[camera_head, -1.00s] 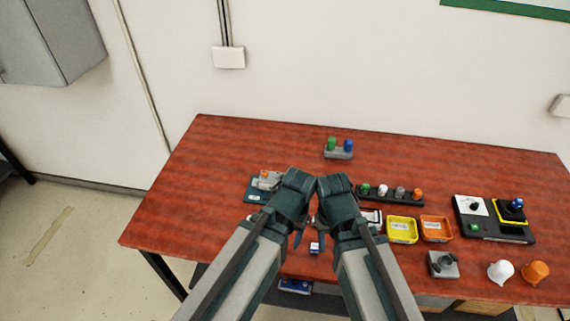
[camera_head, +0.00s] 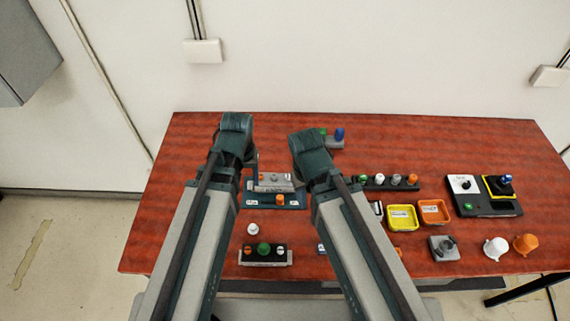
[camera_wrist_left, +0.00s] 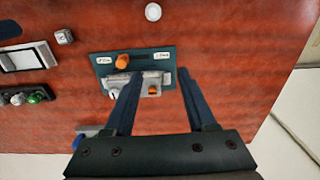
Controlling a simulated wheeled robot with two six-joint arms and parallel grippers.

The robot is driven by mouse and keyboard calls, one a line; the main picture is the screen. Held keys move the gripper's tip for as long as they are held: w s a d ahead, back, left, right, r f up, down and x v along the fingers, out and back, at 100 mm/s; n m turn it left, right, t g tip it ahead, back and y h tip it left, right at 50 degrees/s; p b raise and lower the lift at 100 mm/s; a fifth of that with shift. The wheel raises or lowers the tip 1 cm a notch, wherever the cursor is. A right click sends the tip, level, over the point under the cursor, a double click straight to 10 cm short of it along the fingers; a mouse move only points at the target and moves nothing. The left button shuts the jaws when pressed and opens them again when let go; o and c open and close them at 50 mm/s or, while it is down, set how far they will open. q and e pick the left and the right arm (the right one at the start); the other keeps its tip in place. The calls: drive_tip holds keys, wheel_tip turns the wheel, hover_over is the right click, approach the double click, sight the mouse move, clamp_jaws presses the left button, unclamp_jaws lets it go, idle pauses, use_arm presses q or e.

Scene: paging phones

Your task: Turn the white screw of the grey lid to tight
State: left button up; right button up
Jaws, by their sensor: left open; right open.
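The grey lid (camera_head: 275,184) sits at the back of a teal plate (camera_head: 262,202), between my two forearms. It bears an orange screw and a small white screw (camera_head: 292,178). In the left wrist view the grey lid (camera_wrist_left: 150,80) shows between and under my fingers, with the white screw (camera_wrist_left: 114,94) beside the left finger. An orange knob (camera_wrist_left: 123,61) is on the teal plate. My left gripper (camera_wrist_left: 160,72) is open and empty above the lid; it also shows in the head view (camera_head: 248,160). My right gripper (camera_head: 306,172) is right of the lid, its fingertips largely hidden.
A dark block with a green knob (camera_head: 264,250) and a white knob (camera_head: 252,229) are near the front edge. A rack of coloured knobs (camera_head: 388,183), yellow tray (camera_head: 402,217), orange tray (camera_head: 434,211) and black panel (camera_head: 482,195) are to the right. The back left table is clear.

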use_arm(q)
drive_tip(key=w+d+r+n+p, duration=0.1)
drive_tip(key=w+d+r+n, duration=0.1)
drive_tip(key=w+d+n, duration=0.3)
drive_tip(key=n, duration=0.4)
hover_over(288, 176)
drive_tip(key=shift+w, duration=0.1)
use_arm(e)
drive_tip(key=shift+r, duration=0.95)
use_arm(q)
drive_tip(key=shift+f, duration=0.2)
use_arm(e)
drive_tip(key=shift+f, duration=0.1)
use_arm(q)
wheel_tip(288, 176, down, 14)
drive_tip(key=b, duration=1.3)
drive_tip(key=shift+r+b, duration=0.25)
drive_tip(key=shift+b, duration=0.1)
use_arm(e)
wheel_tip(288, 176, down, 14)
drive_tip(key=shift+r, duration=0.2)
use_arm(q)
clamp_jaws()
